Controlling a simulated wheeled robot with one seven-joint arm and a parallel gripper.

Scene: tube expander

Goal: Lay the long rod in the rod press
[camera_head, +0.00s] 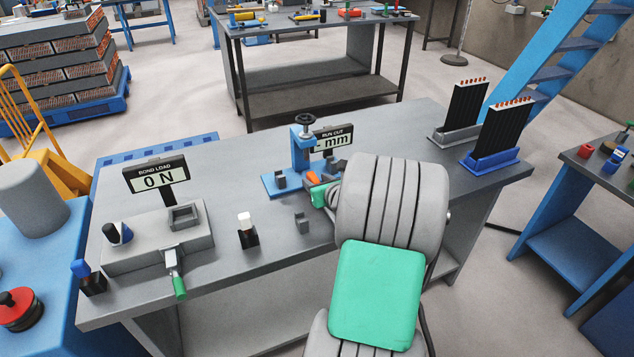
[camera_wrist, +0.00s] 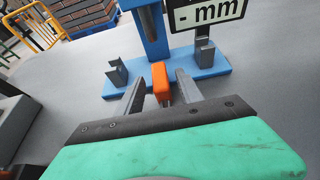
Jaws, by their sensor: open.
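A blue stand press (camera_head: 303,145) with a black knob rises from a blue base plate, which also shows in the wrist view (camera_wrist: 222,80). Grey notched posts stand at it; one shows in the wrist view (camera_wrist: 117,72) at left. My gripper (camera_wrist: 161,76) is open at the front edge of the base, its two grey fingers either side of an orange block (camera_wrist: 160,90), with gaps visible. The orange block also shows in the head view (camera_head: 313,178). I cannot pick out the long rod with certainty; my arm and gripper hide part of the press area.
A grey fixture (camera_head: 125,250) with a "BOND LOAD 0 N" sign (camera_head: 157,180) stands at the bench's left. A black-and-white piece (camera_head: 247,236) is nearby. A grey rack (camera_head: 456,134) and a blue rack (camera_head: 490,160) of orange-tipped black plates stand right. The bench (camera_head: 400,125) behind my arm is clear.

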